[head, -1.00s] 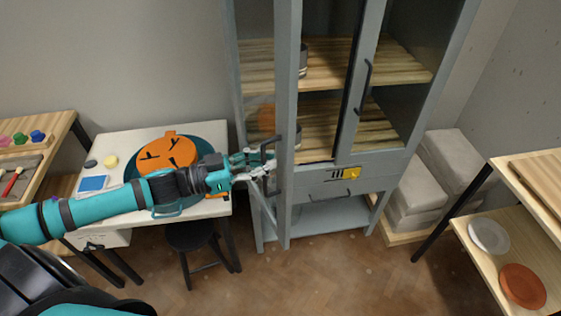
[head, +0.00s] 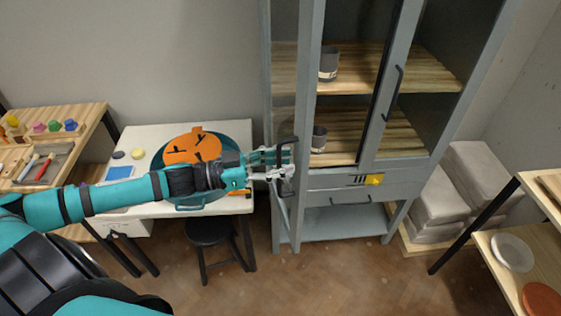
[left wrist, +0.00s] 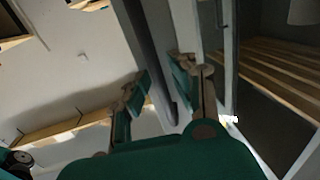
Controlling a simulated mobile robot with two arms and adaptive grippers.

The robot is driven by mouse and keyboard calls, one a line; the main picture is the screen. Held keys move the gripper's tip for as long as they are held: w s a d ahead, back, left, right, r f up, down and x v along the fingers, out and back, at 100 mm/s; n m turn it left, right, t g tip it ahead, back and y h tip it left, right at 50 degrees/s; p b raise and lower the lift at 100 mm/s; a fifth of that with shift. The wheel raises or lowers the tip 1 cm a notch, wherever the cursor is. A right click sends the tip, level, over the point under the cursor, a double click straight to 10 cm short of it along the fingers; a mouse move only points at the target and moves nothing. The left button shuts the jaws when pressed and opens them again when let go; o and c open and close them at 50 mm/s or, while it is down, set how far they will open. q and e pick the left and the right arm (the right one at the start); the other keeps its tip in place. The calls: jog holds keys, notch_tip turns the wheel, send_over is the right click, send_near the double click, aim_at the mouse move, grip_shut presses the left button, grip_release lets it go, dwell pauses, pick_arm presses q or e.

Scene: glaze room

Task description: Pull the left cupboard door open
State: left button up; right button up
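The grey cupboard has a left door (head: 308,100) that stands ajar, swung out toward me and seen nearly edge-on. Its black handle (head: 284,148) is on the door's left-hand face in the picture. My left gripper (head: 285,167) is at this handle. In the left wrist view the fingers (left wrist: 160,85) lean inward on both sides of the dark handle bar (left wrist: 151,60), which runs between them. The right door (head: 400,90) is closed, with its own black handle (head: 393,93). My right gripper is not in view.
Dark cups (head: 328,64) stand on the cupboard's wooden shelves. A drawer (head: 340,181) with a yellow label is below. Left are a white table (head: 140,136) and a black stool (head: 209,231). Grey blocks (head: 478,172) and a shelf with plates (head: 512,252) are right.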

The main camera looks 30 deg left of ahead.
pick_arm(q)
jog(key=shift+o, duration=0.5)
jog(key=v, duration=1.2)
dwell(0.6)
